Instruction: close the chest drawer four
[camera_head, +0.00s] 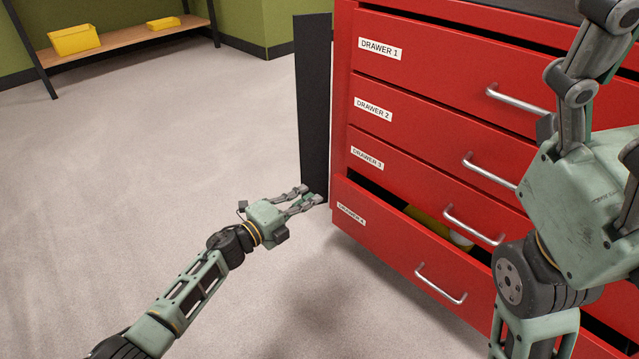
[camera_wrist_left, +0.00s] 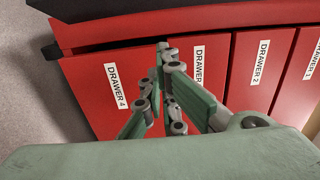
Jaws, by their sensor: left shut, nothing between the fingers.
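Drawer four (camera_head: 385,243) is the lowest drawer of the red chest and stands partly open, with a dark gap above its front. Its metal handle (camera_head: 440,284) is on the front. Its label and red front also show in the left wrist view (camera_wrist_left: 98,100). My left gripper (camera_head: 311,197) is shut and empty, near the chest's left edge beside the drawer's left end. Its fingers also show in the left wrist view (camera_wrist_left: 158,76), in front of the drawer fronts. My right gripper (camera_head: 592,70) is at the upper right, in front of the chest; its fingertips are not clear.
Drawer 1 (camera_head: 440,62), drawer 2 (camera_head: 425,128) and drawer 3 (camera_head: 400,180) are above. A yellow thing (camera_head: 428,221) shows inside drawer four. A dark panel (camera_head: 314,100) stands at the chest's left side. The floor to the left is clear.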

